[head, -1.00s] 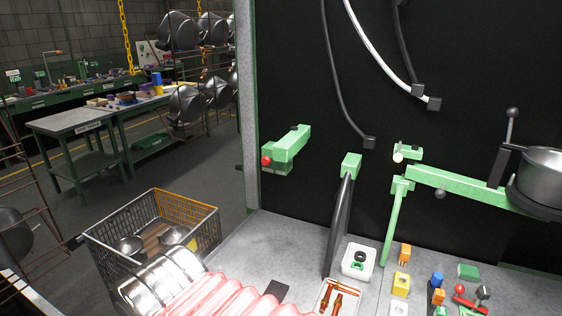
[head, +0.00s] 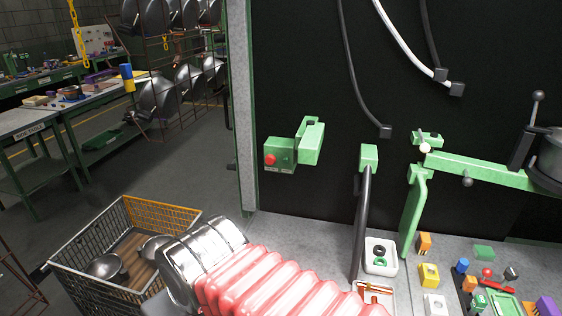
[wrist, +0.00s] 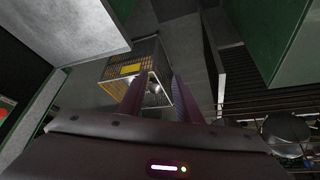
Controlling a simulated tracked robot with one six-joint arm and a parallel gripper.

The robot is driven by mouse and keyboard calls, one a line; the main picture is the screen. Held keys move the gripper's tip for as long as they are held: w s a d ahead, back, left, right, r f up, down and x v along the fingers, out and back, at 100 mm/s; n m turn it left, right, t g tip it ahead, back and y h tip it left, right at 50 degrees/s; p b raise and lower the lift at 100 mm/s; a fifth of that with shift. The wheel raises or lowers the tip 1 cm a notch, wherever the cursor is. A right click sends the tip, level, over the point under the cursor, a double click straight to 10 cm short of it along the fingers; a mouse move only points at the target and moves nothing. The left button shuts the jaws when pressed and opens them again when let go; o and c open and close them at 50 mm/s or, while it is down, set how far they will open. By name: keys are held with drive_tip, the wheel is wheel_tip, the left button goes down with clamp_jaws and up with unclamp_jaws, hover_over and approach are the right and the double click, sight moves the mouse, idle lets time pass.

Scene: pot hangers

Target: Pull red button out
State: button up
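The red button (head: 271,159) is on the front face of a green box (head: 284,143) mounted on the black panel, left of centre in the head view. A red patch (wrist: 6,108) at the left edge of the wrist view looks like the same button, partly cut off. My gripper (wrist: 157,87) shows two dark fingers standing apart with nothing held between them. It points toward the wire basket, with the red patch off to its left. In the head view my arm is at the bottom, below the button, and the gripper fingers are hidden.
A wire basket (head: 66,259) with metal pots stands on the floor at lower left. A grey post edges the panel. A bench with small coloured parts (head: 430,274) lies right, below a green swing arm (head: 480,168). Pots hang on racks behind. Free space lies before the button.

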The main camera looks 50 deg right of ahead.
drive_tip(key=shift+o, duration=0.2)
drive_tip(key=o, duration=0.3)
drive_tip(key=shift+w+d+f, duration=0.1)
drive_tip(key=shift+d, duration=0.15)
drive_tip(key=w+d+f+m+y, duration=0.25)
drive_tip(key=d+m, duration=0.25)
drive_tip(key=d, duration=0.3)
drive_tip(key=w+d+f+m+y, duration=0.1)
drive_tip(key=d+f+m, duration=0.3)
drive_tip(key=d, duration=0.4)
drive_tip(key=w+d+f+m+y, duration=0.2)
drive_tip(key=d+f+m, duration=0.25)
drive_tip(key=d, duration=0.35)
drive_tip(key=w+d+r+m+t+h, duration=0.1)
drive_tip(key=d+r+t, duration=0.2)
drive_tip(key=d, duration=0.5)
drive_tip(key=w+d+r+m+t+h, duration=0.1)
drive_tip(key=d+r+t, duration=0.3)
drive_tip(key=d, duration=0.3)
drive_tip(key=w+d+r+m+t+h, duration=0.1)
drive_tip(key=d+r+t, duration=0.3)
drive_tip(key=d, duration=0.4)
drive_tip(key=shift+w+d+r+m+t+h, duration=0.15)
drive_tip(key=shift+d+m+t+h, duration=0.25)
drive_tip(key=shift+t, duration=0.3)
drive_tip(key=shift+a, duration=0.15)
